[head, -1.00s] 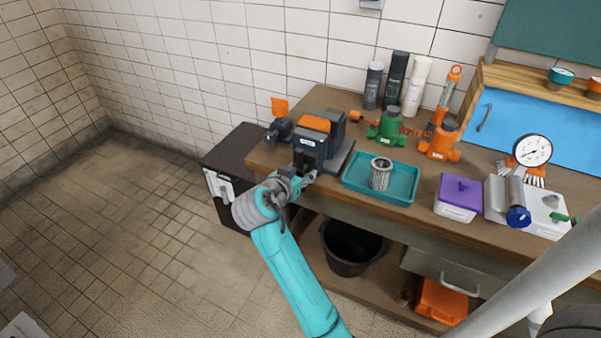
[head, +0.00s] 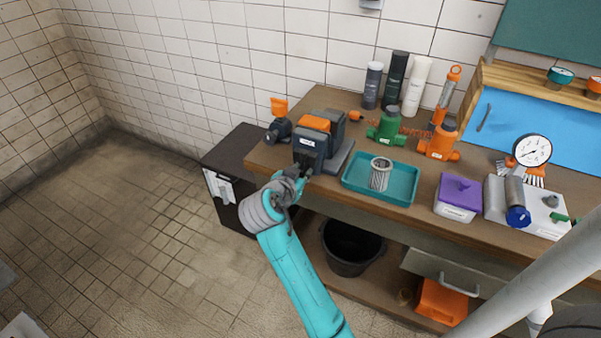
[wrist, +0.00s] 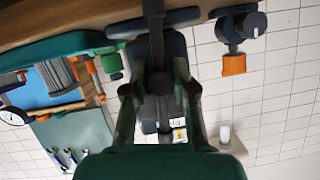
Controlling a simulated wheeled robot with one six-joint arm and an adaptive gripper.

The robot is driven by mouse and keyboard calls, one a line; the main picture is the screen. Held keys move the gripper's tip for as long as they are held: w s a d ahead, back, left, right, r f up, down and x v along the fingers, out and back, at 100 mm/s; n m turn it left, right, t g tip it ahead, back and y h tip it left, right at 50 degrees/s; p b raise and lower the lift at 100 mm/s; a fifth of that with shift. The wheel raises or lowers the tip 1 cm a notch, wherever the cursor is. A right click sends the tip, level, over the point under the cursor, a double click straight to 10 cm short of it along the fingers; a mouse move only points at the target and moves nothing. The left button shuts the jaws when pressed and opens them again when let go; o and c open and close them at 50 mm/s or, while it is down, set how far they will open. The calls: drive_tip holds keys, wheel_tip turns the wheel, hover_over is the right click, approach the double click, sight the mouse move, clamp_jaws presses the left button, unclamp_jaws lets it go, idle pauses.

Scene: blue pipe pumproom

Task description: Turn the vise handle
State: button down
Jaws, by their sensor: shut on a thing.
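The vise (head: 312,140) is dark blue-grey with an orange top and stands at the front left edge of the workbench. My gripper (head: 301,176) is at the vise's front face, just beyond the bench edge. In the wrist view, the two dark fingers of my gripper (wrist: 158,88) close in around a dark bar, the vise handle (wrist: 154,35). My gripper is shut on this handle. In the head view, my own wrist and fingers hide most of the handle, so its angle is hard to tell.
A teal tray (head: 349,184) with a metal filter cartridge (head: 380,175) sits right of the vise on the workbench (head: 405,216). A black bucket (head: 350,250) stands below, and a black case (head: 232,180) stands left of the bench. The floor at left is clear.

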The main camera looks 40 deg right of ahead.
idle(0.3)
drive_tip(key=c, duration=0.9)
unclamp_jaws()
drive_tip(key=shift+c, duration=0.2)
drive_tip(key=shift+a, duration=0.1)
drive_tip(key=v, duration=1.2)
